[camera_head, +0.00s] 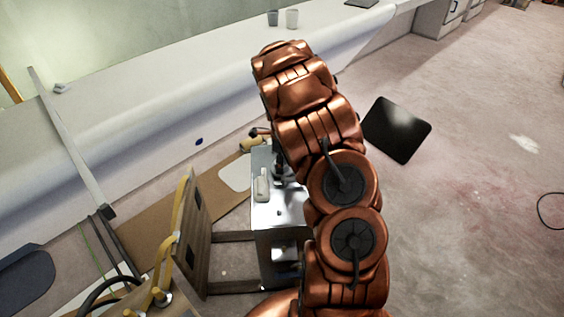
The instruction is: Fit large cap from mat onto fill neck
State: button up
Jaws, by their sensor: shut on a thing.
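My copper arm rises through the middle of the view and bends over a bright metal-topped bench unit (262,213). My gripper (279,165) shows only as a small dark part below the arm, over the back of that unit. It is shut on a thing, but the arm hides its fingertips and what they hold. I cannot make out the large cap, the mat or the fill neck for sure. A pale upright item (262,185) stands on the metal top, left of the gripper.
A long white hull (150,145) with a dark blue spot (199,141) runs behind. Two cups (282,18) stand on its top. A wooden frame with yellow edging (192,240) stands at the lower left. A black square panel (397,130) lies right of my arm; floor beyond is mostly clear.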

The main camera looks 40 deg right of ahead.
jog(key=shift+f, duration=0.6)
dwell(0.3)
jog(key=o, duration=1.3)
jog(key=shift+o, duration=0.4)
jog(key=shift+o, duration=1.4)
jog(key=shift+r+p, duration=1.3)
jog(key=shift+r, duration=2.95)
